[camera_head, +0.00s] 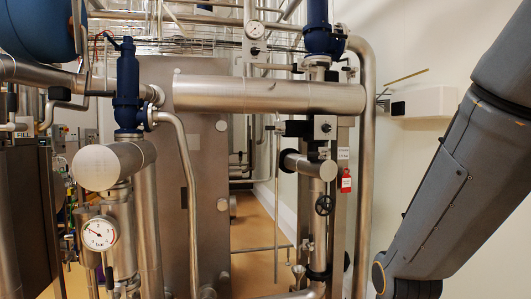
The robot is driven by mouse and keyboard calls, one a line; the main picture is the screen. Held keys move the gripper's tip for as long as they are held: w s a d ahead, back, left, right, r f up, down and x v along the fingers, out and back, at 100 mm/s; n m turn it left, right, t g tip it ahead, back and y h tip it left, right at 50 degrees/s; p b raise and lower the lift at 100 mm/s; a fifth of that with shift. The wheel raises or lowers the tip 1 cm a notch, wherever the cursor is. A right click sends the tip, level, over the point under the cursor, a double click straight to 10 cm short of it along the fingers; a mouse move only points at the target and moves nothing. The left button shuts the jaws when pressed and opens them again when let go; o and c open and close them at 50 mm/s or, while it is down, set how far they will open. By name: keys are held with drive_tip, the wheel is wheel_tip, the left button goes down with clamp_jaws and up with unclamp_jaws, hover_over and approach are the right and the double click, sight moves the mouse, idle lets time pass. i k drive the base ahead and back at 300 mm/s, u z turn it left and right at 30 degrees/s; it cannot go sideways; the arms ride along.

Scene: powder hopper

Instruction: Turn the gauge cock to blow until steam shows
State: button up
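I cannot tell for sure which part is the gauge cock. A round white pressure gauge (100,233) with a red-marked dial sits at the lower left, in front of a steel pipe. A smaller gauge (254,29) is at the top centre. A thin brass-coloured rod (406,76) slants up beside a small fitting with a black end (397,108), right of the tall pipe. No steam shows anywhere. My arm comes down from the upper right to the bottom edge. My gripper is out of the picture.
A thick horizontal steel pipe (270,95) crosses the middle. Blue valves (127,85) and a black handwheel (324,205) stick out from the pipework. A white box (430,101) is on the wall. Floor (252,235) shows between the pipes.

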sight(254, 51)
drive_tip(key=z, duration=0.55)
drive_tip(key=i, duration=0.75)
drive_tip(key=z, duration=0.15)
